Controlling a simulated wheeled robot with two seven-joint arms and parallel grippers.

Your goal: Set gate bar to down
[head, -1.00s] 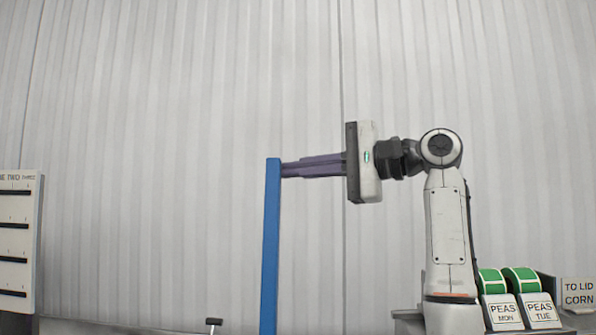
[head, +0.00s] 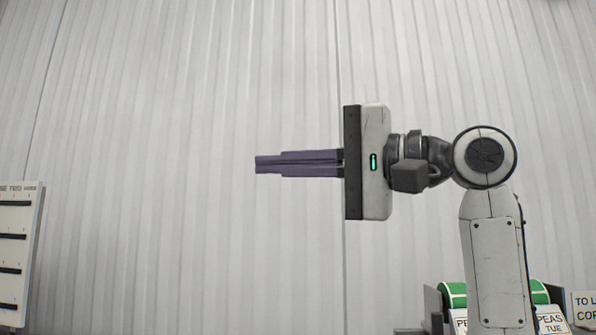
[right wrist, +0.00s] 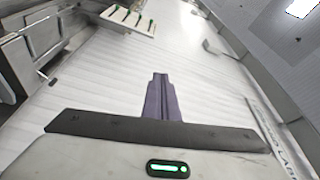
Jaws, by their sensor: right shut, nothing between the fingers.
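My right gripper (head: 257,164) is raised in front of the pale ribbed wall, with its purple fingers together and pointing left. Nothing is between the fingers. It also shows in the right wrist view (right wrist: 160,77), again with the fingers together and empty. The blue gate bar is not visible in either view now, so I cannot tell its position. My left gripper is not in view.
A white board with dark slots (head: 14,236) stands at the left edge. Green rolls (head: 454,294) and label cards (head: 551,323) sit at the lower right, partly behind my right arm. The space around the fingers is clear.

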